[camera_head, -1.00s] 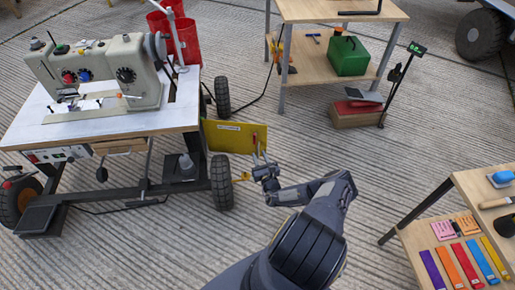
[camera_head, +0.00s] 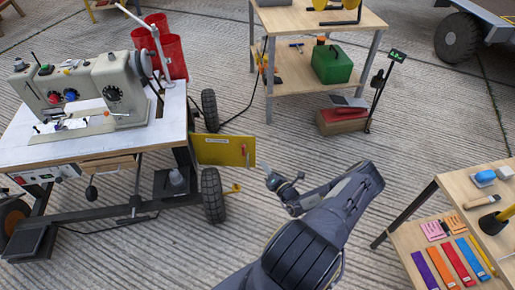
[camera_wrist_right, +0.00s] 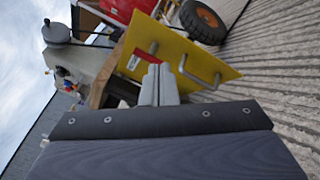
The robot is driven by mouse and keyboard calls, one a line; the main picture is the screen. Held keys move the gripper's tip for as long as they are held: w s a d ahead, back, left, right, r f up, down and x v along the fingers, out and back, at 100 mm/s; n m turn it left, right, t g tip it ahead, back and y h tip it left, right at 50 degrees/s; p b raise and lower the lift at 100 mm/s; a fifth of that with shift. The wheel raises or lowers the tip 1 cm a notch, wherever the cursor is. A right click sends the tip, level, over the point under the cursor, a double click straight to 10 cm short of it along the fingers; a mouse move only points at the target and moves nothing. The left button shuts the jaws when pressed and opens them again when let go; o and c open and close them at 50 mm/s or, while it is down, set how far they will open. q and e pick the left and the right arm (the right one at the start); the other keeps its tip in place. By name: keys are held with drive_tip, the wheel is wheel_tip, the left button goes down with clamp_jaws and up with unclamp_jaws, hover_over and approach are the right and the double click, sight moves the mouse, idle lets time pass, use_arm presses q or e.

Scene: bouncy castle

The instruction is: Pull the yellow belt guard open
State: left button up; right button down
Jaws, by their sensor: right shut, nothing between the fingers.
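The yellow belt guard (camera_head: 215,152) is a flat panel at the right end of the sewing machine table, behind the near right wheel. It sticks out to the right of the table. My right gripper (camera_head: 264,169) is shut and empty, just right of the guard's free edge. In the right wrist view its closed fingers (camera_wrist_right: 158,84) point at the guard, left of the handle, and overlap it in the picture; the exact gap cannot be told. My left gripper is out of view.
The sewing machine (camera_head: 112,85) stands on a wheeled white-topped table (camera_head: 40,150). A wheel (camera_head: 213,195) sits just below the guard. A wooden bench (camera_head: 300,95) holds a green box (camera_head: 333,65). Another bench (camera_head: 425,200) stands at right.

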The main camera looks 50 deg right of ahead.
drive_tip(key=s+r+m+y, duration=0.2)
drive_tip(key=s+r+m, duration=0.1)
drive_tip(key=s+m, duration=0.1)
drive_tip(key=m+b, duration=0.1)
drive_tip(key=b, duration=0.1)
approach(251, 141)
drive_tip(key=w+a, duration=0.2)
drive_tip(key=a, duration=0.1)
drive_tip(key=w+d+b, duration=0.1)
drive_tip(key=w+d, duration=0.2)
drive_tip(key=shift+b, duration=0.3)
drive_tip(key=shift+w+d+r, duration=0.1)
drive_tip(key=shift+w+d, duration=0.25)
